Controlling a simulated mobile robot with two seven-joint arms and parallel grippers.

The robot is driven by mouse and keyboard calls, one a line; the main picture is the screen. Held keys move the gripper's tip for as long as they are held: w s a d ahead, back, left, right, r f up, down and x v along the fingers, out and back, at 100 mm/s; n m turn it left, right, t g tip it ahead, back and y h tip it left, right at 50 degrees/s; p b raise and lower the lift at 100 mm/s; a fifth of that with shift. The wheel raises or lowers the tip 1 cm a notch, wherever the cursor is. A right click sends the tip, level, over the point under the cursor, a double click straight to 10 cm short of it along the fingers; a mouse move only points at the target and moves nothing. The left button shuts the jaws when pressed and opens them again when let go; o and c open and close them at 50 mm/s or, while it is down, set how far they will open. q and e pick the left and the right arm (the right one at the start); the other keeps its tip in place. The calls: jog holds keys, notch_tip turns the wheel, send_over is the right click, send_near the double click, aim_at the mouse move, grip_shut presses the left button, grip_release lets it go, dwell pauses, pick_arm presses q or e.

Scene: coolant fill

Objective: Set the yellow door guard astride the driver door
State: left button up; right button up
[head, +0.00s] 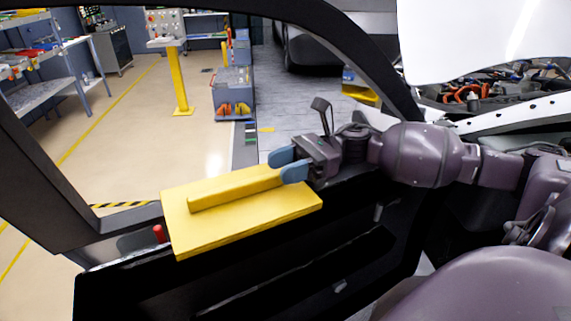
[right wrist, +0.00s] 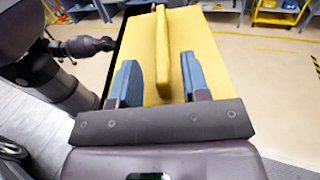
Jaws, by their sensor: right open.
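The yellow door guard (head: 250,218) is a flat panel with a raised bar along its middle. It lies across the window sill of the black driver door (head: 300,262), tilted slightly in the picture; its underside is hidden. My right gripper (head: 288,166) is at the guard's right end, with its blue fingers spread around the end of the bar. In the right wrist view the guard (right wrist: 205,60) extends away from the gripper (right wrist: 160,82), and a gap shows between each finger and the bar. My left gripper does not show.
The door's window frame (head: 45,190) rises around the guard. A red pin (head: 159,234) stands on the sill beside the guard's left end. The open engine bay (head: 485,95) is at the right. A yellow post with a control box (head: 179,80) stands on the open floor beyond.

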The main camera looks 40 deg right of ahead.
jog(key=shift+r+p, duration=0.35)
jog(key=shift+p, duration=0.25)
jog(key=d, duration=0.2)
jog(key=d+b, duration=0.1)
jog(key=d, duration=0.1)
jog(key=s+d, duration=0.1)
jog(key=d, duration=0.1)
jog(key=shift+d+b, duration=0.2)
jog(key=shift+b, duration=0.2)
jog(key=shift+s+d+r, duration=0.1)
jog(key=shift+d, duration=0.45)
